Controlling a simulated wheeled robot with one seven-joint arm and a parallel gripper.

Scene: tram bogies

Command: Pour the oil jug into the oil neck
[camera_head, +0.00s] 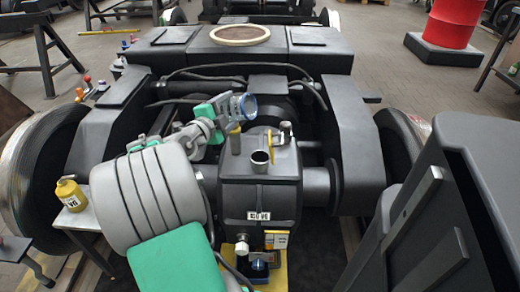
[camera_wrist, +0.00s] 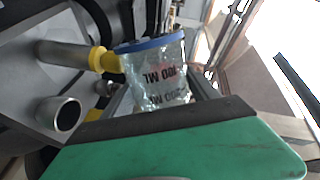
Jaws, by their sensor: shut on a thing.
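The clear oil jug (camera_head: 236,104) with a blue rim is held on its side above the gearbox, its mouth facing right in the head view. My gripper (camera_head: 215,112) is shut on it. In the wrist view the jug (camera_wrist: 158,78) shows upside-down volume marks, and a green finger fills the foreground; the contents cannot be told. The oil neck (camera_head: 260,160), an open grey tube, stands upright on the dark gearbox, below and slightly right of the jug. It also shows in the wrist view (camera_wrist: 58,114), left of the jug and apart from it.
A second tube with a yellow part (camera_wrist: 68,54) stands near the neck. A yellow can (camera_head: 71,195) stands on a side stand at left. A blue-topped item (camera_head: 259,268) sits on a yellow tray in front of the gearbox. A dark cabinet (camera_head: 445,215) fills the right foreground.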

